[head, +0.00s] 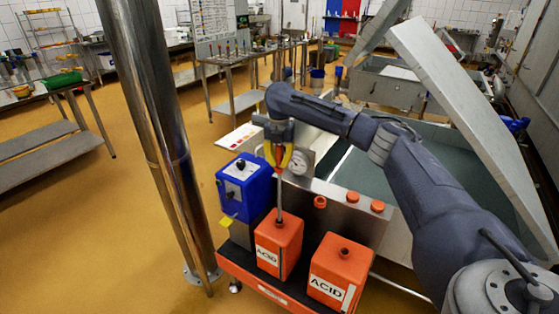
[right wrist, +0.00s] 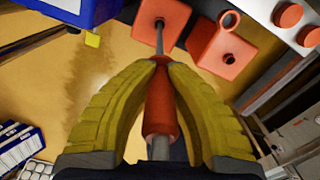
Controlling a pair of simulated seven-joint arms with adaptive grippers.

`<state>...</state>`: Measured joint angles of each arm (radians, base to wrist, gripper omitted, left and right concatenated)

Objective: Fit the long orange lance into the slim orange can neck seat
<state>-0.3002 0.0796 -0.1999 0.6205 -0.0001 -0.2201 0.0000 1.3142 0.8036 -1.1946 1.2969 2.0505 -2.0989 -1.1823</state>
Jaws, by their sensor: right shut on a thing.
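My right gripper (head: 278,152) is shut on the orange grip of the long lance (head: 280,193). The lance hangs about upright, with its thin steel tube pointing down. In the right wrist view, the yellow fingers (right wrist: 160,75) close on both sides of the lance's orange body (right wrist: 160,110). The tube runs to the top of the left, slimmer orange ACID can (head: 271,254), at its neck (right wrist: 159,22). I cannot tell how far the tube is inside the neck. A wider orange ACID can (head: 331,283) stands to its right, its dark neck open. My left gripper is not in view.
Both cans stand on an orange-edged base. Behind them is a steel panel with a gauge (head: 298,163), an orange ring (head: 320,202) and orange caps (head: 353,198). A blue pump box (head: 240,187) is at the left, near a steel column (head: 158,120).

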